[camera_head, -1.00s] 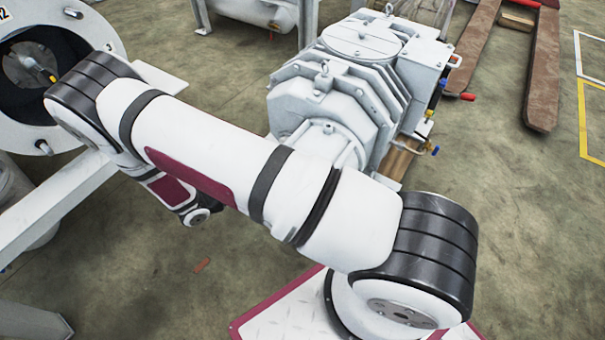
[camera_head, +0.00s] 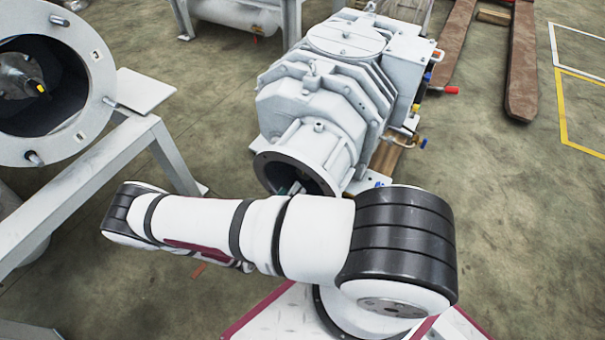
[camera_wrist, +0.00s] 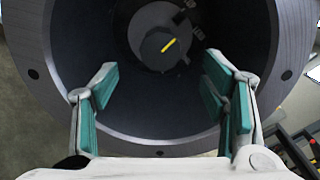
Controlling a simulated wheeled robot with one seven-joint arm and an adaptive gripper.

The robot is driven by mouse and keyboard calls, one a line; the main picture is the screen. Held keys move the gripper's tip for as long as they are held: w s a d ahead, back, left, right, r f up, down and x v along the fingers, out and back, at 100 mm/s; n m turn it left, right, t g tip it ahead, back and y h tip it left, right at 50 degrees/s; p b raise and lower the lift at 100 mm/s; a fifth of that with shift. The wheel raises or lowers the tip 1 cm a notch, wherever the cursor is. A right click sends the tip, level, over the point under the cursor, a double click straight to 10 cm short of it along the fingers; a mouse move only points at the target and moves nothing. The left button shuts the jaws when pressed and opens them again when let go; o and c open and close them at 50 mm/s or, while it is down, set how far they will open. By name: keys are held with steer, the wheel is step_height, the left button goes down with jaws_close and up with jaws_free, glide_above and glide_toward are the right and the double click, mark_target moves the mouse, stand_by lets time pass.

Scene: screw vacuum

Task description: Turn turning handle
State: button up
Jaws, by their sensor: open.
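In the wrist view, a small yellow handle (camera_wrist: 169,46) sits slanted on a grey round hub (camera_wrist: 150,30) deep inside a dark round opening with a wide grey flange (camera_wrist: 40,95). My gripper (camera_wrist: 160,78) is open and empty, its teal-padded fingers spread in front of the opening, below the handle and apart from it. In the head view, my arm hides most of the gripper. A small pale-teal shape shows in the mouth of the pump's flange (camera_head: 262,172); it may be my fingers.
The white pump (camera_head: 330,90) stands close beyond my arm. At left, another flanged chamber (camera_head: 100,75) on a grey frame (camera_head: 90,160) holds a yellow-tipped part (camera_head: 40,88). A brown pallet jack (camera_head: 522,70) is at back right.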

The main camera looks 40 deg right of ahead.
mark_target(302, 174)
steer(key=b+x, duration=0.2)
steer(key=x, duration=0.7)
steer(key=c, duration=1.1)
